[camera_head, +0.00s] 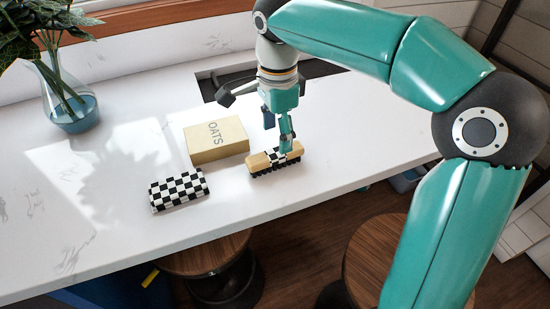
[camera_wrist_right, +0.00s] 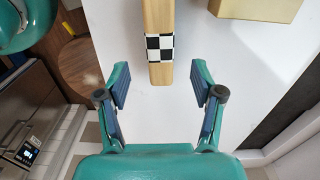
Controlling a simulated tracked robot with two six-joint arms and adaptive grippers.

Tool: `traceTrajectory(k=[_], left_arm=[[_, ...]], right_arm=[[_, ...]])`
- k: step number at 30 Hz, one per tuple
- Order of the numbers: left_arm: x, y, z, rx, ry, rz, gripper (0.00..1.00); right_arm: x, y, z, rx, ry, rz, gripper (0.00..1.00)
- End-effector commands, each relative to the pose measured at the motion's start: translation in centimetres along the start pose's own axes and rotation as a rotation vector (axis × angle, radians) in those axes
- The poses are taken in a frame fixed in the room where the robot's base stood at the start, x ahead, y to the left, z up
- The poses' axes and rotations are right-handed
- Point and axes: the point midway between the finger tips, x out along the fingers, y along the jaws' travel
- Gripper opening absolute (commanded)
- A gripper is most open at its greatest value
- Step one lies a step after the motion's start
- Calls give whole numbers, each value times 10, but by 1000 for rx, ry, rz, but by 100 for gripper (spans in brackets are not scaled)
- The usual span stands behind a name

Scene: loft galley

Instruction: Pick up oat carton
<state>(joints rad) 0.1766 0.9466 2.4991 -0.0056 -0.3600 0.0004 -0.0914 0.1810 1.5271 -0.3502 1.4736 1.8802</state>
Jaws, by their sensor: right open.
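The oat carton (camera_head: 216,141) is a tan box lettered "OATS", lying flat on the white counter left of my right gripper (camera_head: 279,132) in the head view. A tan corner of the oat carton (camera_wrist_right: 255,8) shows at the top right of the right wrist view. My right gripper (camera_wrist_right: 159,75) is open and empty, with its fingers apart. It points down over the counter by a wooden brush (camera_head: 260,162); I cannot tell whether it touches the brush. My left gripper is not in view.
The brush (camera_wrist_right: 158,18) has dark bristles and a checkered band. A checkered block (camera_head: 178,190) lies left of it, near the front of the counter (camera_head: 110,215). A glass vase (camera_head: 69,100) with a plant stands at the left. Stools (camera_head: 390,250) stand below the counter's front edge.

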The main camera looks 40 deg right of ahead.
Motion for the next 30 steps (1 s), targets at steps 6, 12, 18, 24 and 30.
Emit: traceTrajectory(k=[6, 12, 18, 24, 30], left_arm=[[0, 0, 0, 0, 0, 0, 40], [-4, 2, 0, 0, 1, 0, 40], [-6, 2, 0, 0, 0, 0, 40], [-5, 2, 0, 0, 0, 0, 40], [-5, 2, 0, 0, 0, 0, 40]], right_arm=[[14, 0, 0, 0, 0, 0, 67], [36, -1, 4, -2, 1, 4, 67], [61, -2, 5, -2, 0, 2, 67], [65, -2, 6, -3, 0, -1, 67], [65, -2, 6, -4, 0, 0, 47]])
